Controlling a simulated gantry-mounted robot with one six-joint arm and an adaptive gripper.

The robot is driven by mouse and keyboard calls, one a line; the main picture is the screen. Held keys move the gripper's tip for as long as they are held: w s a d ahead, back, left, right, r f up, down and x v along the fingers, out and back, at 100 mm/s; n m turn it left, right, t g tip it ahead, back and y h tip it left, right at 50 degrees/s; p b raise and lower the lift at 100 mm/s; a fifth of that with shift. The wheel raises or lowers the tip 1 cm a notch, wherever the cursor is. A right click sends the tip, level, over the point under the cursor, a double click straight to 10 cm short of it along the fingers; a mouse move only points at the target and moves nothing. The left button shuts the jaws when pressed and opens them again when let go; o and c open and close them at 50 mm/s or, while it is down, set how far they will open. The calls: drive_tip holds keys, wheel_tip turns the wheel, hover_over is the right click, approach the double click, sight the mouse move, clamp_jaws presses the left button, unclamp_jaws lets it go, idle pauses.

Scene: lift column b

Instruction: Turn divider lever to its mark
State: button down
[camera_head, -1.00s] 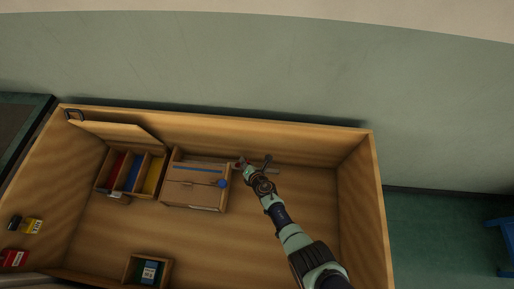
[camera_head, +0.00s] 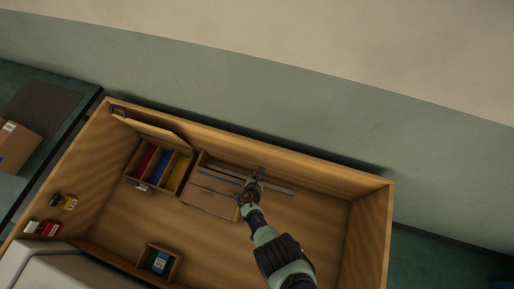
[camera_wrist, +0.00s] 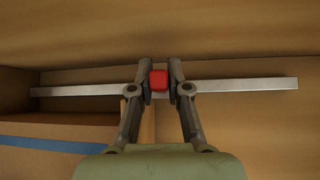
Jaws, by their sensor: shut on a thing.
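In the wrist view my gripper (camera_wrist: 159,75) is shut on a small red block (camera_wrist: 159,80), one finger on each side. The block sits at a long grey metal bar (camera_wrist: 235,86) that runs across the picture behind the fingers. In the head view my gripper (camera_head: 258,175) is at the same bar (camera_head: 282,189), beside the right end of a wooden box (camera_head: 210,197) with a blue strip (camera_head: 222,175) on top. I cannot tell a separate divider lever or its mark; the arm covers part of this area.
A large wooden crate (camera_head: 375,240) surrounds all this. To the left stands a tray with red, blue and yellow compartments (camera_head: 158,165) under a tilted flap (camera_head: 155,130). A small open box (camera_head: 160,262) lies in front. The crate floor on the right is clear.

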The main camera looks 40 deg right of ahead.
idle(0.4)
drive_tip(key=c, duration=1.1)
unclamp_jaws()
drive_tip(key=shift+s, duration=0.15)
